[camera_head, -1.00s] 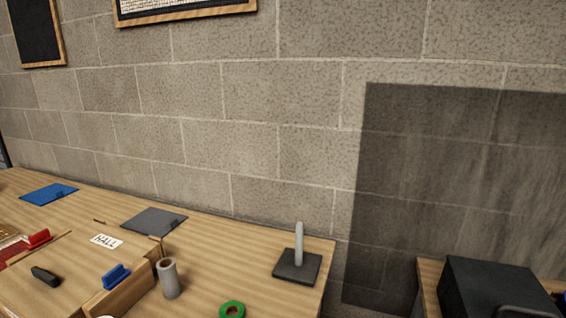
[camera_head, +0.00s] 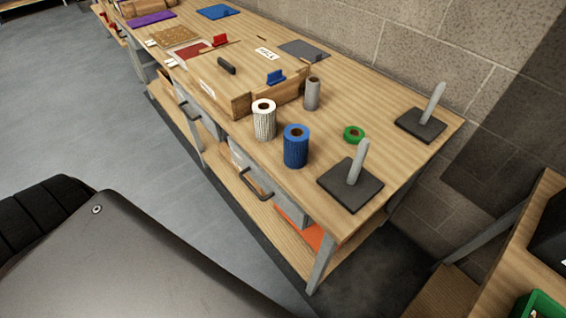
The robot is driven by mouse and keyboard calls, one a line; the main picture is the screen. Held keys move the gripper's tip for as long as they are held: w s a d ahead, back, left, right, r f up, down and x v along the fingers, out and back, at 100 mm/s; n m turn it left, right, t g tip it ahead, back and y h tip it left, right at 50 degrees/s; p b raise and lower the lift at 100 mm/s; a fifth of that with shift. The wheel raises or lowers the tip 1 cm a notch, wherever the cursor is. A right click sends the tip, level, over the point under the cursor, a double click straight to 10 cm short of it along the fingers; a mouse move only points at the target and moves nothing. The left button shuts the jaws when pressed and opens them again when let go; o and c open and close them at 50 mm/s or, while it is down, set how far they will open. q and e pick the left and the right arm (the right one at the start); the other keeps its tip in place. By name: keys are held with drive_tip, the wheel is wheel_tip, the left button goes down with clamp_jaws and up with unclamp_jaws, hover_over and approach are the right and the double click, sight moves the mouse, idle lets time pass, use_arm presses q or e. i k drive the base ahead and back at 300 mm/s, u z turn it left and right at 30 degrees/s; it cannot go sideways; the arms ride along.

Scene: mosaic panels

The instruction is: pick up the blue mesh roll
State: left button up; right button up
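The blue mesh roll (camera_head: 296,147) stands upright on the wooden workbench (camera_head: 408,152), near its front edge. A white mesh roll (camera_head: 264,121) stands close to its left, and a black base with an upright grey post (camera_head: 352,186) is to its right. Nothing hides the front of the blue roll. Neither of my grippers shows in the head view.
A grey roll (camera_head: 312,93) and a green tape ring (camera_head: 354,134) are behind the blue roll. A second post stand (camera_head: 421,124) is at the back right. A wooden box (camera_head: 235,85) is to the left. Grey floor (camera_head: 95,105) lies open in front.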

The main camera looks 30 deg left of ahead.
sight(296, 147)
drive_tip(key=u, duration=0.65)
drive_tip(key=i, duration=0.4)
drive_tip(key=u, duration=0.2)
